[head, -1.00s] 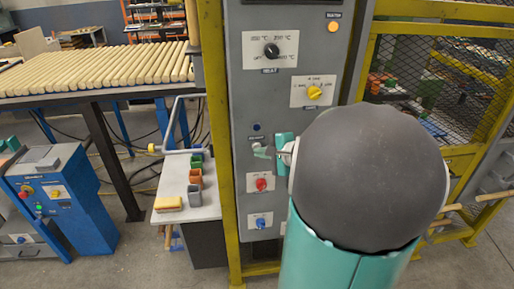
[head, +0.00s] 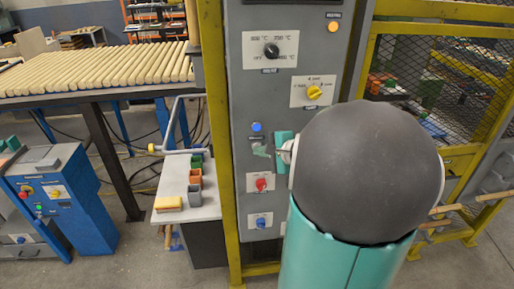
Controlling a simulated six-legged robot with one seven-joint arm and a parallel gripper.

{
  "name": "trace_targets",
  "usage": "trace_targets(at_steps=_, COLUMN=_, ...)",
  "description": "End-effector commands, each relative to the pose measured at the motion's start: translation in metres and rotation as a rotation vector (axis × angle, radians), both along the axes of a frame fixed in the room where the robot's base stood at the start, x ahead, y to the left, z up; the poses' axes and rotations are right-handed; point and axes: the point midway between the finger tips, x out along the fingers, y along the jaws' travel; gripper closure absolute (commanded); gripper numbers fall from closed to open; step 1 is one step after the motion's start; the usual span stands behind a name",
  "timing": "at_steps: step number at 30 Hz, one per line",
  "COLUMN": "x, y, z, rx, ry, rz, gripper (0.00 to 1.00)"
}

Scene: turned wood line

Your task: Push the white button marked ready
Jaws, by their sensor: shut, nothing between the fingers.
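A tall grey control panel (head: 242,90) stands in front of me in a yellow frame. My arm's large dark joint hides the panel's right part.
Above are a black knob (head: 271,50) and a yellow knob (head: 313,93). Below are a red knob (head: 261,184) and a blue knob (head: 260,222). A bent grey bar (head: 176,122) and a small table (head: 205,212) with coloured bins stand left of the panel.

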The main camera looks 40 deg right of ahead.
Motion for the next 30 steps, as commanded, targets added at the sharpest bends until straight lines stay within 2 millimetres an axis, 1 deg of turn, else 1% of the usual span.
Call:
trace_targets(at_steps=5, x=-0.002, y=0.001, z=0.001, rx=0.000, ry=-0.001, rz=-0.001, gripper=1.00)
trace_targets(at_steps=13, x=-0.012, y=0.008, z=0.001, rx=0.000, ry=-0.001, rz=-0.001, gripper=1.00)
trace_targets(at_steps=23, x=-0.014, y=0.009, z=0.001, rx=0.000, ry=0.000, rz=-0.001, gripper=1.00)
trace_targets(at_steps=30, x=-0.030, y=0.020, z=0.001, rx=-0.001, ry=-0.001, rz=-0.001, gripper=1.00)
